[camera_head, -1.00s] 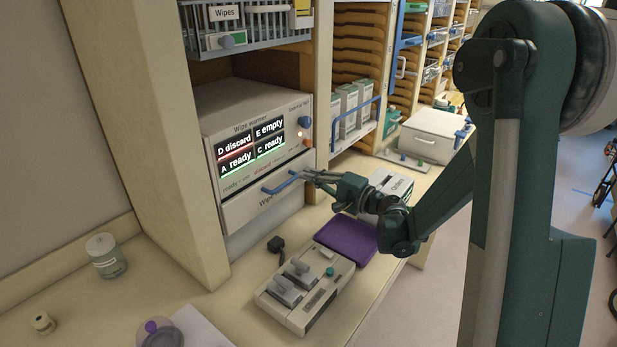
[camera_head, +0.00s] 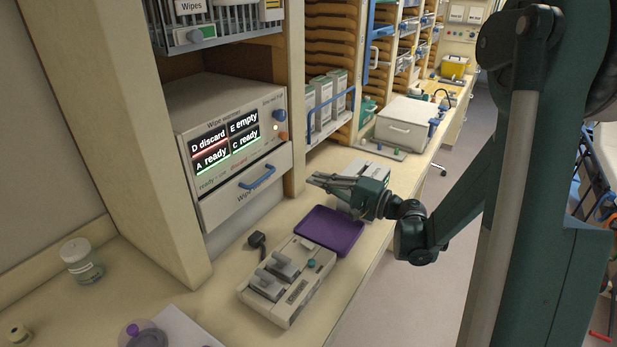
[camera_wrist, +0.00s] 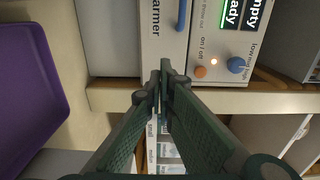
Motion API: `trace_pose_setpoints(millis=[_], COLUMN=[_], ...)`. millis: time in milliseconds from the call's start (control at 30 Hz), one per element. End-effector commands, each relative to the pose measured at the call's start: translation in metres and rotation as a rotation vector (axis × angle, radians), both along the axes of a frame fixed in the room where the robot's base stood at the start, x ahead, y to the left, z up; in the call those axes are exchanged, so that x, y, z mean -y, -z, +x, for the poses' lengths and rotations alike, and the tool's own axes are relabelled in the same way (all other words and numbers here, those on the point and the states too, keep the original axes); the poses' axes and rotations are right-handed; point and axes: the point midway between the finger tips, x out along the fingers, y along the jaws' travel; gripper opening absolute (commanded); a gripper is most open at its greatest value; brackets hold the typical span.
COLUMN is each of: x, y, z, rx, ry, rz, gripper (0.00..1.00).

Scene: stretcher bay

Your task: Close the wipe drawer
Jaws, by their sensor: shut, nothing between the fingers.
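The wipe drawer (camera_head: 222,207) is the pale front with a blue handle (camera_head: 257,177) at the bottom of the wipe warmer (camera_head: 180,98). Its front sits close under the warmer's panel; I cannot tell whether it is fully flush. In the wrist view, part of the drawer front (camera_wrist: 158,45) and the blue handle (camera_wrist: 181,14) show at the top. My gripper (camera_head: 312,180) is to the right of the handle, apart from it, above the counter. In the wrist view its fingertips (camera_wrist: 161,76) are together and empty, below the drawer front in the picture.
A purple tray (camera_head: 329,231) and a grey device with levers (camera_head: 288,281) lie on the counter below my gripper. A white box (camera_head: 402,122) stands farther back. A lidded jar (camera_head: 81,261) is at the left. Shelves with boxes (camera_head: 327,97) stand beside the warmer.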

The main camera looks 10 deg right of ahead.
Motion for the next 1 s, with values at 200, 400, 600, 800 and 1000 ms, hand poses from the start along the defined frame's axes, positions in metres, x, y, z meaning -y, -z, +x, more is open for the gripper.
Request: trace_pose_setpoints(millis=[200, 400, 600, 800, 1000], x=[0.009, 0.011, 0.011, 0.008, -0.002], y=[0.0, 0.0, 0.0, -0.001, -0.002], z=[-0.009, -0.011, -0.011, -0.012, -0.018], rx=[0.0, 0.0, 0.0, -0.004, -0.022], ry=[0.001, 0.0, 0.0, -0.002, -0.008], rz=[0.0, 0.0, 0.0, -0.009, -0.057], gripper=[0.0, 0.0, 0.0, 0.0, 0.0])
